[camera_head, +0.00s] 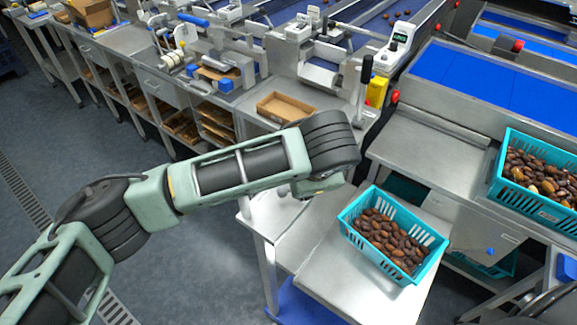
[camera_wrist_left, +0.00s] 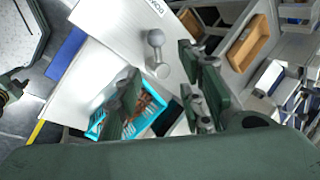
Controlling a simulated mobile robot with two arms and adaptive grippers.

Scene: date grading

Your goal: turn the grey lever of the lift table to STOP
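The grey lever (camera_wrist_left: 158,55) shows in the left wrist view, with a rounded knob, on a pale panel (camera_wrist_left: 110,25) with partly cut-off dark lettering. I cannot read a STOP mark. My left gripper (camera_wrist_left: 163,98) is open, its two dark green fingers apart; the lever appears ahead of the gap between them, and I cannot tell if they touch it. In the head view my left arm hides the gripper and the lever. The lift table (camera_head: 325,262) has a pale metal top and carries a teal crate (camera_head: 352,212) of brown dates. My right gripper is out of view.
Another teal crate of dates (camera_head: 540,212) stands at the right by a blue conveyor (camera_head: 480,85). A bench with an open cardboard box (camera_head: 285,106) lies behind my arm. Grey floor (camera_head: 190,240) is free left of the lift table.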

